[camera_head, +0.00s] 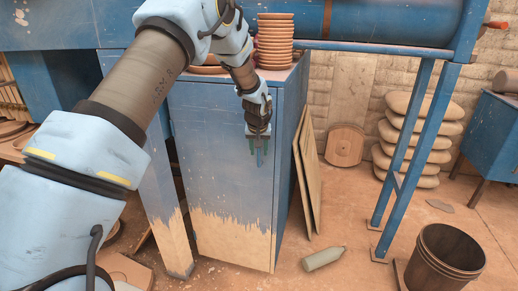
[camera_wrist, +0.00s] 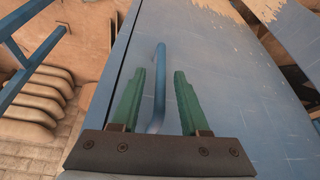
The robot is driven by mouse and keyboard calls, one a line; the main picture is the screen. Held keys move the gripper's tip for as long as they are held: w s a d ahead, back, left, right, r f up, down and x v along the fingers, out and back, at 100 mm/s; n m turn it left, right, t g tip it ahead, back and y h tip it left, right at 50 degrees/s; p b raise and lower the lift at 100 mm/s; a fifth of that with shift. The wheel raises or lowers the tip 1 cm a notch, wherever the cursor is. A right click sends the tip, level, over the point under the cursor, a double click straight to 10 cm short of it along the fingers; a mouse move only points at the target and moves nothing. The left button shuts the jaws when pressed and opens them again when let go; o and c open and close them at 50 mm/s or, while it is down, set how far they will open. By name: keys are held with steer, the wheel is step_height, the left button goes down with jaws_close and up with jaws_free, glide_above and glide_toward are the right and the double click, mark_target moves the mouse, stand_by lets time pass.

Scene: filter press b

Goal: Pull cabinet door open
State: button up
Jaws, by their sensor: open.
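The blue cabinet (camera_head: 225,160) stands in the middle of the head view, its lower front worn to bare wood. Its door (camera_wrist: 215,60) fills much of the wrist view and looks closed. A blue bar handle (camera_wrist: 158,85) on the door shows in the wrist view between the two green fingers. My gripper (camera_head: 258,150) is in front of the door's upper right part, fingers pointing down in the head view. In the wrist view my gripper (camera_wrist: 162,85) is open, one finger on each side of the handle with gaps. In the head view the gripper mostly hides the handle.
Stacked round plates (camera_head: 275,40) stand on the cabinet top. Thin boards (camera_head: 308,170) lean against its right side. A bottle (camera_head: 323,258) lies on the floor, and a bucket (camera_head: 445,255) stands at the lower right. Blue frame legs (camera_head: 405,160) rise at the right. Floor before the door looks clear.

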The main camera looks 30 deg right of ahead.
jaws_close()
stand_by(0.4)
stand_by(1.1)
